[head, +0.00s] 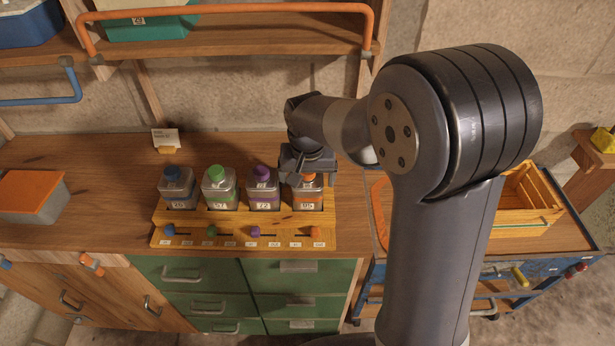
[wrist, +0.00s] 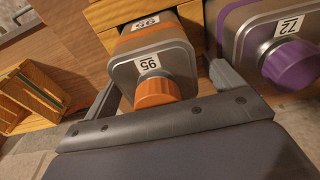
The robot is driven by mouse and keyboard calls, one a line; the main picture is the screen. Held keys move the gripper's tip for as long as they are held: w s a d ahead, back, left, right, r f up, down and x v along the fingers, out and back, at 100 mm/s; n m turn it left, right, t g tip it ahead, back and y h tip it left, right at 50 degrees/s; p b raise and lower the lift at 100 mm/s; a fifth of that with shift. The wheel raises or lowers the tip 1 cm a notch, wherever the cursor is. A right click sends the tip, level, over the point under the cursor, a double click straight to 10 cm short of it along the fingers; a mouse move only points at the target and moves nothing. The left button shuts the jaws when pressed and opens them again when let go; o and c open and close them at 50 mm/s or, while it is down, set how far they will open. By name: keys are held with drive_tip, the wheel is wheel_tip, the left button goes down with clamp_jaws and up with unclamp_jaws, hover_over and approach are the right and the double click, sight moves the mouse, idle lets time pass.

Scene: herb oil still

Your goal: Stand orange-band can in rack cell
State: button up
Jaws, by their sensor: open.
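The orange-band can (head: 308,196), with an orange cap and a label reading 95, stands upright in the right-end cell of the yellow wooden rack (head: 240,242), level with its neighbours. My gripper (head: 304,172) is over its top and hides part of the cap. In the wrist view the orange-band can (wrist: 165,72) lies between my two open fingers (wrist: 168,78). A gap shows beside the right finger; whether the left finger touches is unclear. The rack's lower part is hidden behind the can there.
Cans with purple (head: 262,190), green (head: 219,188) and blue (head: 177,188) caps fill the other cells; the purple one is close beside my right finger. A shelf with an orange rail (head: 230,10) hangs above. A slatted crate (head: 530,205) is at right.

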drive_tip(key=r, duration=0.3)
drive_tip(key=s+r, duration=0.1)
drive_tip(key=r, duration=0.6)
drive_tip(key=shift+s+r, duration=0.3)
drive_tip(key=shift+r, duration=0.05)
drive_tip(key=f, duration=0.3)
drive_tip(key=w+f, duration=0.1)
drive_tip(key=f, duration=0.6)
drive_tip(key=shift+w+f, duration=0.3)
drive_tip(key=shift+f, duration=0.1)
drive_tip(key=shift+r, duration=0.2)
